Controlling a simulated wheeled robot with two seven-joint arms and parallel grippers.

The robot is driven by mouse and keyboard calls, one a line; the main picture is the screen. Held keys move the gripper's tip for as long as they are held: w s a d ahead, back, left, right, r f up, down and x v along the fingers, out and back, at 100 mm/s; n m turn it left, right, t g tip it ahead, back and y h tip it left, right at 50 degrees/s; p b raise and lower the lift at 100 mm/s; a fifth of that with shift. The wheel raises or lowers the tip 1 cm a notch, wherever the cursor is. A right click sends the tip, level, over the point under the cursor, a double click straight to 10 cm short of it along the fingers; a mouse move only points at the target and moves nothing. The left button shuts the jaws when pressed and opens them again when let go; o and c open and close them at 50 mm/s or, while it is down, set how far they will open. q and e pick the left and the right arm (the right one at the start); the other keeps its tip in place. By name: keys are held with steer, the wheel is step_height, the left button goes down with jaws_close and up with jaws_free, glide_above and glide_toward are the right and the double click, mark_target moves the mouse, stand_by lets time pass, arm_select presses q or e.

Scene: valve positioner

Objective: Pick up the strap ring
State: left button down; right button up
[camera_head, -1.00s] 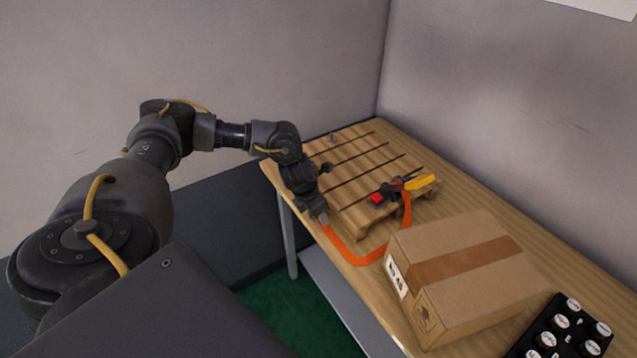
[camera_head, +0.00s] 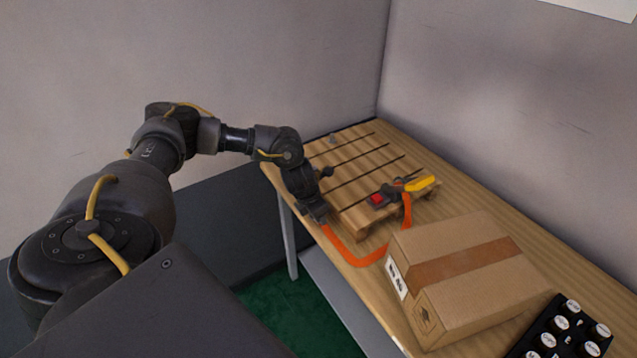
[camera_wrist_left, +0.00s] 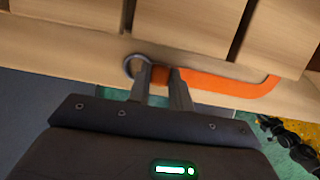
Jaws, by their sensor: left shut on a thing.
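The strap ring (camera_wrist_left: 131,62) is a grey metal loop at the end of an orange strap (camera_wrist_left: 230,84), by the table's near edge in the left wrist view. My left gripper (camera_wrist_left: 161,76) is shut at the ring, with the orange strap end between its fingers and the loop sticking out past the left finger. In the head view my left gripper (camera_head: 317,214) hides the ring. The orange strap (camera_head: 352,255) runs from there along the table edge and up to a red and yellow tool (camera_head: 405,190). My right gripper is not in view.
The tool lies on a slatted wooden pallet (camera_head: 345,172) on the wooden table (camera_head: 505,207). A cardboard box (camera_head: 465,275) stands in front to the right. A black tray with white-topped pieces (camera_head: 565,330) is at the lower right.

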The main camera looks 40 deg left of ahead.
arm_select(q)
steer(key=shift+r, duration=0.5)
steer(key=shift+w+b+v, duration=0.2)
steer(key=shift+b+v, duration=0.1)
steer(key=shift+v, duration=0.9)
steer(key=s+d+r, duration=0.3)
steer(key=s+r, duration=0.6)
steer(key=s, duration=0.4)
steer(key=shift+s+r, duration=0.2)
steer(key=shift+r, duration=0.15)
